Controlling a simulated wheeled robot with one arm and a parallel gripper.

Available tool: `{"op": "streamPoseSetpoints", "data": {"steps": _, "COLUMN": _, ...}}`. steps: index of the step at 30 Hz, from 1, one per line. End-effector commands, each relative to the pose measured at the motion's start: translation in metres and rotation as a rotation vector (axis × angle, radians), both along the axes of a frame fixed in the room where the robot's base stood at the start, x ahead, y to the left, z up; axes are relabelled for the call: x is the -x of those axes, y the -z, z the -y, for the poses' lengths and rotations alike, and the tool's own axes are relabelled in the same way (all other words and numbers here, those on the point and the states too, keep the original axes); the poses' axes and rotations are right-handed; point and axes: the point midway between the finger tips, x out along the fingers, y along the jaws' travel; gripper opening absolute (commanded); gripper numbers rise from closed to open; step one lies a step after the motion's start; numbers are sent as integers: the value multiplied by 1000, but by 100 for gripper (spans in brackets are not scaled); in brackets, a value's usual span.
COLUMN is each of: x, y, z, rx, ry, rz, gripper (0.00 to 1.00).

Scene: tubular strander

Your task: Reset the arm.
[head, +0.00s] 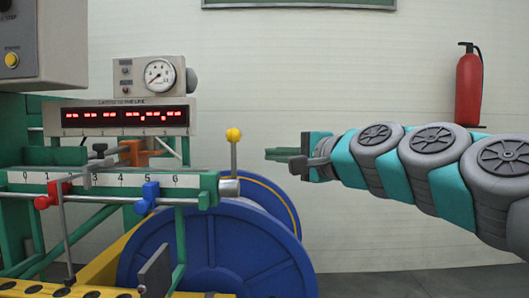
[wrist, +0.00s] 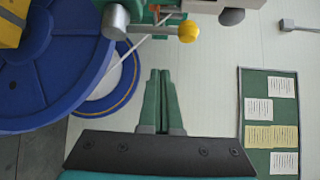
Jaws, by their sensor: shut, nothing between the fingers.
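My arm (head: 430,165) reaches in from the right in the head view, stretched toward the left. My gripper (head: 268,155) is at its end, pointing left, in the air to the right of the lever with the yellow knob (head: 234,135). A clear gap lies between the fingers and that knob. In the wrist view my gripper (wrist: 160,72) has its two green fingers together, with nothing between them. The yellow knob shows in the wrist view (wrist: 189,32), ahead and slightly right of the fingertips.
A blue reel (head: 215,255) stands below and left of my gripper. A green scale bar (head: 110,185) with red and blue clamps, a red digital display (head: 125,116) and a gauge (head: 160,75) are at left. A fire extinguisher (head: 468,88) is behind my arm. A notice board (wrist: 268,115) hangs right.

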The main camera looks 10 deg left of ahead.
Motion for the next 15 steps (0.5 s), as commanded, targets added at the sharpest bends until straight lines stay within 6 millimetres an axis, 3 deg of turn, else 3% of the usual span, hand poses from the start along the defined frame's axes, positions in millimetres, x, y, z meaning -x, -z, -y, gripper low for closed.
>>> {"op": "streamPoseSetpoints", "data": {"steps": 15, "x": 6, "y": 1, "z": 7, "rx": 4, "ry": 0, "rz": 1, "gripper": 0}}
